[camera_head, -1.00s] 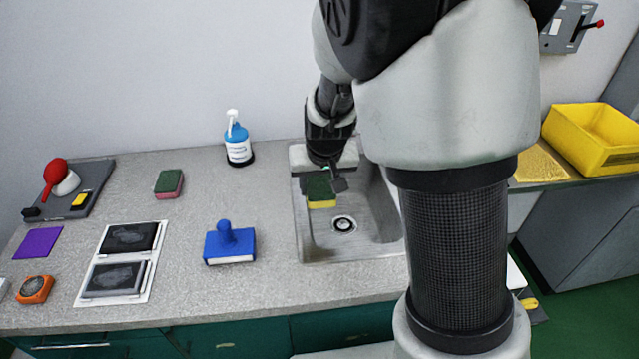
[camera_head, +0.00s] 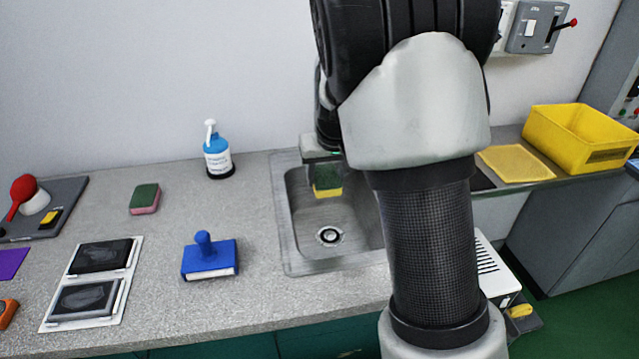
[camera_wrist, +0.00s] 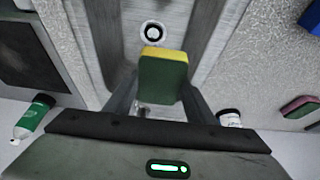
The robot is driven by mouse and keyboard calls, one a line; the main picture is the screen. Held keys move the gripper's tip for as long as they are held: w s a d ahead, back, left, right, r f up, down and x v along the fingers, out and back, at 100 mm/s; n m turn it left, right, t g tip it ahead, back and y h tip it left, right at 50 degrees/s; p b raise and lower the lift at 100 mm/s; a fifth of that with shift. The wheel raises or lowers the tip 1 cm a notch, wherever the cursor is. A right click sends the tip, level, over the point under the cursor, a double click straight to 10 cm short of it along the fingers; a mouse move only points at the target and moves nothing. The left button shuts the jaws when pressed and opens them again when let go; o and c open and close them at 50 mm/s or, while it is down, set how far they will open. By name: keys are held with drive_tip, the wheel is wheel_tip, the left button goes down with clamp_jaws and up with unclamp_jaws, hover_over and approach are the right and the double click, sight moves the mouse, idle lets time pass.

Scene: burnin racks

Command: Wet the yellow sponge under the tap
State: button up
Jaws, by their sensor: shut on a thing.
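The yellow sponge (camera_head: 327,190) has a green scouring side. It is held over the back part of the metal sink (camera_head: 297,235), behind the drain. In the wrist view the sponge (camera_wrist: 163,80) sits between the two fingers of my gripper (camera_wrist: 160,92), which is shut on it, with the drain ahead of it. I cannot clearly make out the tap; my arm covers part of the sink's back and right side.
A framed pair of dark plates (camera_head: 95,270) lies farther left. A yellow bin (camera_head: 578,140) and yellow mat (camera_head: 515,164) are at the right.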

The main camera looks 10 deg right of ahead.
sight(316, 186)
drive_tip(key=shift+w+d+f+b, duration=0.2)
drive_tip(key=shift+w+d+b, duration=0.15)
drive_tip(key=shift+w+d, duration=0.45)
drive_tip(key=shift+w+d+f+b, duration=0.2)
drive_tip(key=shift+w+d+b, duration=0.1)
drive_tip(key=shift+w+d, duration=0.45)
drive_tip(key=shift+s+a, duration=0.1)
drive_tip(key=shift+s+a+p, duration=0.6)
drive_tip(key=shift+s+a, duration=2.15)
drive_tip(key=shift+s, duration=0.05)
drive_tip(key=shift+s+a+r+p, duration=0.1)
drive_tip(key=shift+a+r+p, duration=0.05)
drive_tip(key=shift+r+p, duration=0.15)
drive_tip(key=s+a+r+p, duration=0.3)
drive_tip(key=p, duration=0.1)
drive_tip(key=shift+s+a+r+p, duration=0.1)
drive_tip(key=shift+s+r+p, duration=0.1)
drive_tip(key=shift+p, duration=0.15)
